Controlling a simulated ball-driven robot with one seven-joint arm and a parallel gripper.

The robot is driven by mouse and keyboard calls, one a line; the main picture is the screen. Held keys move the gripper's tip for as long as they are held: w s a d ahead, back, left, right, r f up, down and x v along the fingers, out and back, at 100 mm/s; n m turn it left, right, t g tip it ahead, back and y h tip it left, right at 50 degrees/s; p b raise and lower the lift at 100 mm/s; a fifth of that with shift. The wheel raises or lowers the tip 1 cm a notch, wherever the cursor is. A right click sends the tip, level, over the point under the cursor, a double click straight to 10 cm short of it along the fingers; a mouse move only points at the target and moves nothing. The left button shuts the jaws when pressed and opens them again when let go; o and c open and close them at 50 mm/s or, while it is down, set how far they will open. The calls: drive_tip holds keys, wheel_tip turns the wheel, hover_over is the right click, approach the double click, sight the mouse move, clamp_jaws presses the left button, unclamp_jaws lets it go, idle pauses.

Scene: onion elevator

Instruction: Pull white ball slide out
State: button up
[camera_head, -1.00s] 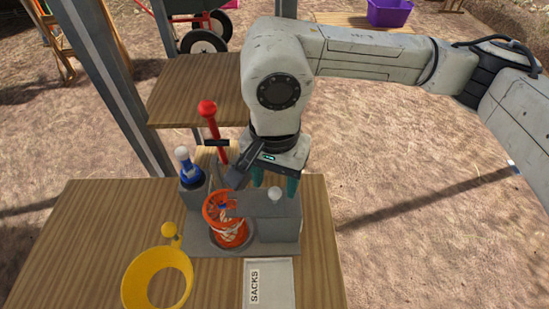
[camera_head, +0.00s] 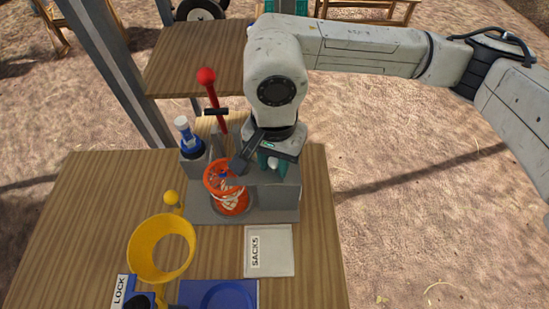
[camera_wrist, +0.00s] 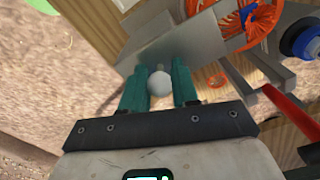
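The white ball (camera_head: 274,163) is a small knob on the grey metal box (camera_head: 279,198) behind the table's front part. In the wrist view, the white ball (camera_wrist: 160,83) sits between the teal fingertips of my gripper (camera_wrist: 160,76), with no clear gap on either side. The flat grey plate (camera_wrist: 170,50) lies beyond it. In the head view, my gripper (camera_head: 272,160) reaches down over the box, its fingers around the ball. My wrist partly hides the back of the box. The slide itself is hard to make out.
An orange basket (camera_head: 228,190) stands left of the box. A red-knobbed lever (camera_head: 206,76) and a blue bottle-like part (camera_head: 185,131) rise behind it. A yellow ring (camera_head: 161,248), white sacks pad (camera_head: 269,251) and blue tray (camera_head: 220,295) lie in front. Bare ground is right.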

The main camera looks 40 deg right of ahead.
clamp_jaws()
drive_tip(key=shift+s+d+b, duration=0.75)
drive_tip(key=shift+d, duration=0.3)
drive_tip(key=shift+s+d+b, duration=0.7)
drive_tip(key=shift+s+d, duration=0.05)
drive_tip(key=shift+d, duration=0.3)
drive_tip(key=o, duration=0.6)
unclamp_jaws()
drive_tip(key=shift+r, duration=0.1)
drive_tip(key=shift+r+p, duration=1.15)
drive_tip(key=shift+r, duration=1.75)
